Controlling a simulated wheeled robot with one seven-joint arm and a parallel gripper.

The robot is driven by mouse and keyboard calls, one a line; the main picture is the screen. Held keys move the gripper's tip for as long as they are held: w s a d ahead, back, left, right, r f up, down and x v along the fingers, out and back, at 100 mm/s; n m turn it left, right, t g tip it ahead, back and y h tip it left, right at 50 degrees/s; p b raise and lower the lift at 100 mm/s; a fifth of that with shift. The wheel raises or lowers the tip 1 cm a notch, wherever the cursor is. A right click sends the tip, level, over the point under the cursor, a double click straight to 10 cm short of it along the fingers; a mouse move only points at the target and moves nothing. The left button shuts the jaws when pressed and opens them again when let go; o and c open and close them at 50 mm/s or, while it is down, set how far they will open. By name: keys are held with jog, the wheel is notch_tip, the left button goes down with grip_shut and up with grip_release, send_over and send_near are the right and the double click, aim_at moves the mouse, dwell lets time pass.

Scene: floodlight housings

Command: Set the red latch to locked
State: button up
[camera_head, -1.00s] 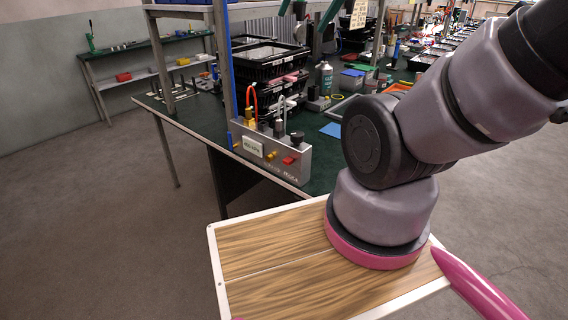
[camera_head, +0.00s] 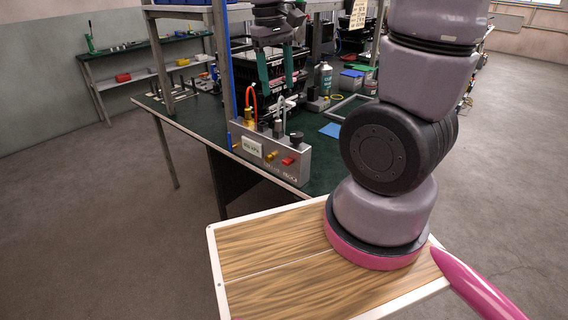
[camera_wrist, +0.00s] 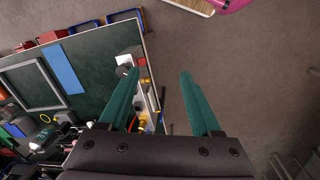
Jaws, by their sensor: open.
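The red latch (camera_head: 289,160) is a small red piece on the front face of a grey box (camera_head: 300,172) at the edge of the green-topped bench. It sits right of two brass fittings and below a black knob (camera_head: 297,137). Its exact setting is too small to read. My gripper (camera_head: 277,90) points down with two green fingers apart and empty, above and behind the box. In the wrist view my gripper (camera_wrist: 159,74) is open, with the box (camera_wrist: 152,98) partly behind its left finger; the latch is not clear there.
A red hose (camera_head: 252,92) and a metal hook-shaped pipe rise near the box. A blue upright post (camera_head: 227,70) stands at its left. Black crates (camera_head: 262,58) stand behind. The floor in front of the bench is clear.

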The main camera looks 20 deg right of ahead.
jog(key=w+a+f+n+g+h, duration=0.1)
jog(key=w+a+f+n+h, duration=0.15)
jog(key=f+n+h, duration=1.15)
jog(key=n+t, duration=0.7)
jog(key=t, duration=0.3)
send_near(285, 162)
jog(key=x, duration=0.9)
jog(key=shift+w+d, duration=0.2)
jog(key=shift+d, duration=0.05)
grip_shut()
